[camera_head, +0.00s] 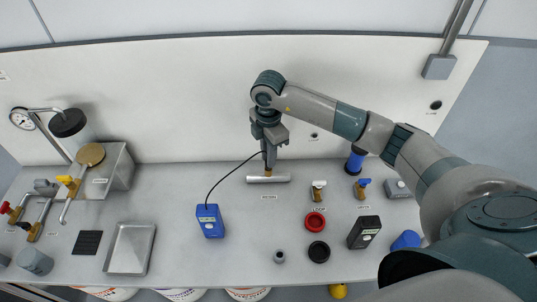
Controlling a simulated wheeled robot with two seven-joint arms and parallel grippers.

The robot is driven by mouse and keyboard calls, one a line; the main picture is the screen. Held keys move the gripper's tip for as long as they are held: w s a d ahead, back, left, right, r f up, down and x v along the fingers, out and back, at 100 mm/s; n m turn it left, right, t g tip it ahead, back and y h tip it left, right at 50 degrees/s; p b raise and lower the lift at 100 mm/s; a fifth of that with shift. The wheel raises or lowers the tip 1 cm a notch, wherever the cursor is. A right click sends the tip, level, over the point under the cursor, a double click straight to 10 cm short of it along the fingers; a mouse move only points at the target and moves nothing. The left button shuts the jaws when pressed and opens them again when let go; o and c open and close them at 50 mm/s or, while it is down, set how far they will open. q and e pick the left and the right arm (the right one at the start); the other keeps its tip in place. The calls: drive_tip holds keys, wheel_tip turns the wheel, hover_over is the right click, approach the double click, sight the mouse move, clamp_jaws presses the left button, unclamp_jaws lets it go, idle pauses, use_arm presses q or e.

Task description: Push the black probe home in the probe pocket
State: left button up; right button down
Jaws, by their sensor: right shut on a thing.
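My right gripper (269,163) points down at the back of the bench and is shut on the black probe. The probe itself is mostly hidden by the fingers; its black cable (228,174) curves down to a blue handheld meter (210,220). Right under the fingertips is a small brass fitting (268,173), which looks like the probe pocket, on a short silver pipe (281,179). The fingertips are in line with the fitting. I cannot tell how deep the probe sits in it. My left gripper is not in view.
Small valves (318,190) stand right of the pipe. Red (315,221) and black (319,251) rings and a black device (364,231) lie in front. A metal tray (129,249) and a steel tank (117,170) are at left. The bench between meter and rings is largely clear.

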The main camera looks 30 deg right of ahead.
drive_tip(key=shift+f+b, duration=0.3)
drive_tip(key=shift+f, duration=0.2)
drive_tip(key=c, duration=1.6)
unclamp_jaws()
drive_tip(key=shift+r+b, duration=0.3)
drive_tip(key=shift+r, duration=0.55)
drive_tip(key=shift+r+b, duration=1.2)
drive_tip(key=shift+r, duration=6.65)
